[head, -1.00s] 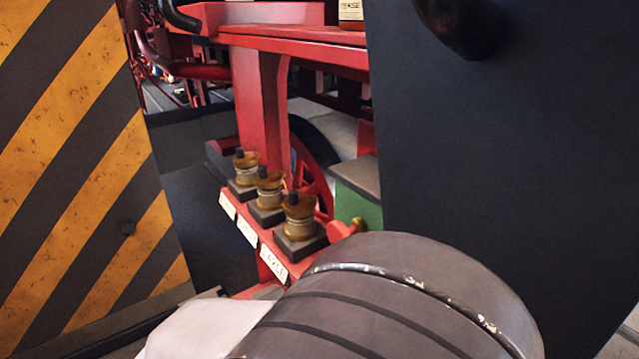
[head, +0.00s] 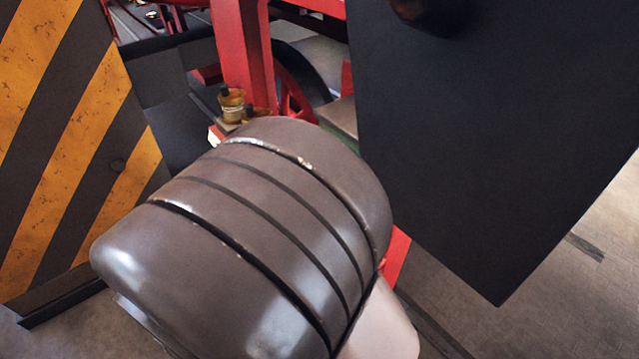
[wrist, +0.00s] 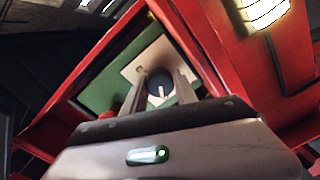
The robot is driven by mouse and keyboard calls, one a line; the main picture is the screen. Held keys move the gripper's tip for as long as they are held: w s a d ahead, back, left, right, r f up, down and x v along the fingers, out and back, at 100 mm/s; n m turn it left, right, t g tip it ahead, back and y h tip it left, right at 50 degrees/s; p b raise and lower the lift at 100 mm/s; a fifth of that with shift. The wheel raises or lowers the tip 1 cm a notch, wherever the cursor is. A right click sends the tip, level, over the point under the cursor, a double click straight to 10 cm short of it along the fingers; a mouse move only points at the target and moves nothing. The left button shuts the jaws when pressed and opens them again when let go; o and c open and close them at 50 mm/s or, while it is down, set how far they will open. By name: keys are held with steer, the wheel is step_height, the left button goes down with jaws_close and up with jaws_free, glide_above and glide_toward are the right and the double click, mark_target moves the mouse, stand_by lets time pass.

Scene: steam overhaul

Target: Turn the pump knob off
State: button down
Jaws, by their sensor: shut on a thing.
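The pump knob (wrist: 158,84) is a dark round knob with a pale pointer mark, seen in the wrist view. It sits on a cream plate (wrist: 135,70) on a green panel (wrist: 98,92). My gripper (wrist: 160,75) has one finger on each side of the knob and is shut on it. The lower part of the knob is hidden behind the gripper body. In the head view my arm covers the work area, and neither the knob nor the gripper fingers show.
A red frame (wrist: 75,70) surrounds the green panel. A small red round part (wrist: 108,114) is beside the left finger. In the head view, a brass cup (head: 231,104) stands behind my arm, a dark panel (head: 480,150) hangs right, and a striped board (head: 60,130) stands left.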

stand_by(0.3)
steer(key=c, duration=1)
jaws_free()
steer(key=shift+o, duration=0.2)
steer(key=v, duration=1.7)
steer(key=shift+s, duration=0.15)
steer(key=shift+a, duration=0.15)
